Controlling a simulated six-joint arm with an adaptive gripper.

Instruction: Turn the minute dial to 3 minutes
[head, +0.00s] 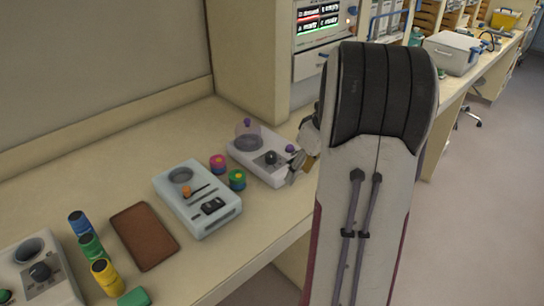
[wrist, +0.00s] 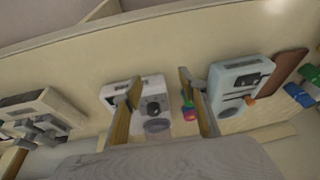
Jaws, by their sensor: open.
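A white box (head: 262,168) stands on the bench just left of my arm, with a dark round dial (head: 271,157) on its top. A clear dome with a purple knob (head: 247,123) is at its back. In the wrist view the same dial (wrist: 153,108) lies between my fingers as seen, and its face marks are too small to read. My gripper (wrist: 160,78) is open and empty; in the head view it shows (head: 297,170) at the box's right side, partly hidden by my arm. I cannot tell whether it touches the box.
A light blue box (head: 197,214) with an orange-knobbed slider stands left of it. Red-purple (head: 217,163) and green (head: 237,180) round pieces stand between them. Another dial box (head: 45,290), several coloured cylinders (head: 90,246) and a brown pad (head: 144,236) lie further left.

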